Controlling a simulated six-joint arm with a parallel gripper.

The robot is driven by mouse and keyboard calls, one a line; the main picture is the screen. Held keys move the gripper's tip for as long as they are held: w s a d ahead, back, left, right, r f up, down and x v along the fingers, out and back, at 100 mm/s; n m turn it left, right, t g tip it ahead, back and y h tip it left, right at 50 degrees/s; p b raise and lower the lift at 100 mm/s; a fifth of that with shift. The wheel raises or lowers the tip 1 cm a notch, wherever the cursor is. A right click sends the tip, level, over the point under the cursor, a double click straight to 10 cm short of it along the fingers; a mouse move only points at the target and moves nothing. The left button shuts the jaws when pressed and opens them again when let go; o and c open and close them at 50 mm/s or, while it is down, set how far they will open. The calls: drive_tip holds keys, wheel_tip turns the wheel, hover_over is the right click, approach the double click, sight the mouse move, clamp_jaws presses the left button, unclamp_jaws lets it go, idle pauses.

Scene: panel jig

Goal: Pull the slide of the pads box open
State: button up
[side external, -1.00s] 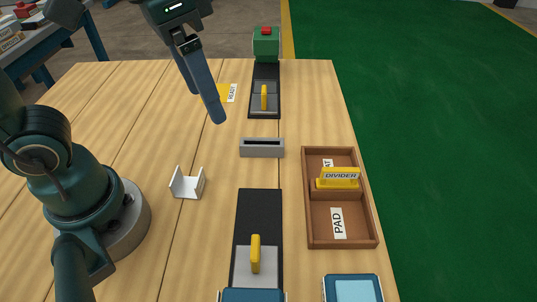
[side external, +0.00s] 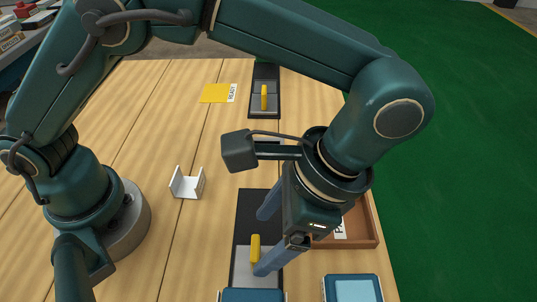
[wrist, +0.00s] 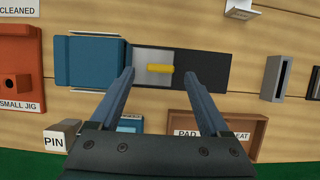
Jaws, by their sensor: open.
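A blue box (wrist: 92,63) stands at one end of a black track (wrist: 202,70); its front edge also shows in the side view (side external: 252,295). A grey slide plate (wrist: 150,56) with an upright yellow handle (wrist: 160,69) lies on the track, against the box; the handle also shows in the side view (side external: 255,246). The far part of the track is bare. I see no label naming this box as the pads box. My gripper (side external: 264,242) is open above the slide. In the wrist view, its fingertips (wrist: 157,75) appear on either side of the handle, holding nothing.
A second track with a yellow handle (side external: 264,97) lies at the back. A brown tray (side external: 370,225) is right of my gripper, partly hidden. A white bracket (side external: 187,184) stands left of the track, and a blue-topped box (side external: 353,289) at front right. A grey slotted block (wrist: 276,78) lies beyond the track.

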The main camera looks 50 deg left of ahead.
sight(255, 246)
drive_tip(key=shift+x, duration=2.35)
clamp_jaws()
drive_tip(key=shift+w, duration=0.1)
